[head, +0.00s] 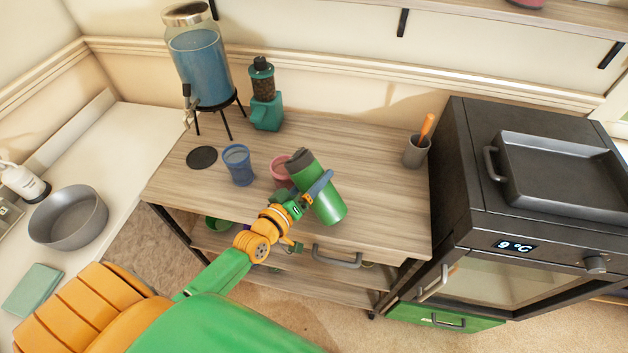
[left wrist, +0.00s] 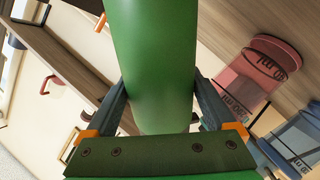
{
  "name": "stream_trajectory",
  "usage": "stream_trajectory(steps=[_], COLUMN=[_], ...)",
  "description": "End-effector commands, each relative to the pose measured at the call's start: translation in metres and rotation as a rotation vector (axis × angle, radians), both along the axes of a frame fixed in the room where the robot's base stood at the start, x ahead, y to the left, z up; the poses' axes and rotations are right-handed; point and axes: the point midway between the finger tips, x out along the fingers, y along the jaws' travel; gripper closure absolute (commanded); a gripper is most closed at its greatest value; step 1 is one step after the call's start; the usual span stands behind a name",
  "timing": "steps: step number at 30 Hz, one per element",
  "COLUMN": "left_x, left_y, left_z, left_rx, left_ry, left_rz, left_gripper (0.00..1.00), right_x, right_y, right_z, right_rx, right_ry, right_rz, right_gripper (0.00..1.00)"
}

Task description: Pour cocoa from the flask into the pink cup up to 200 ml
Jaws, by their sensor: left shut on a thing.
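My left gripper (head: 308,195) is shut around the body of a green flask (head: 327,201) with a dark grey top. The flask is held tilted above the wooden table, its top toward the upper left, close to the pink cup. The left wrist view shows the green flask (left wrist: 155,60) between both fingers (left wrist: 160,105). The pink cup (head: 278,169) stands on the table, partly hidden behind the flask; it also shows in the left wrist view with volume marks (left wrist: 245,85). I cannot see the liquid level in it. My right gripper is not in view.
A blue cup (head: 238,166) stands left of the pink cup; a dark round coaster (head: 202,158) lies near it. A blue drink dispenser (head: 201,65) and a teal grinder (head: 265,100) stand at the back. A grey holder (head: 415,152) is at right, beside a dark oven (head: 470,180).

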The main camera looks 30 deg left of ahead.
Motion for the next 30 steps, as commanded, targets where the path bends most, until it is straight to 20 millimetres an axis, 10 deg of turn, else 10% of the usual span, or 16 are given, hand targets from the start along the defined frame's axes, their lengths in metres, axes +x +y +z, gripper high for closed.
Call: stream_trajectory(steps=[30], left_x=[0.0], left_y=[0.0], left_z=[0.016], left_rx=[-0.197], left_ry=[0.049], left_rz=[0.0], left_gripper=[1.0], right_x=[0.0], right_y=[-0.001], right_z=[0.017], right_rx=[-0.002], right_ry=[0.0], right_rz=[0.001], right_gripper=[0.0])
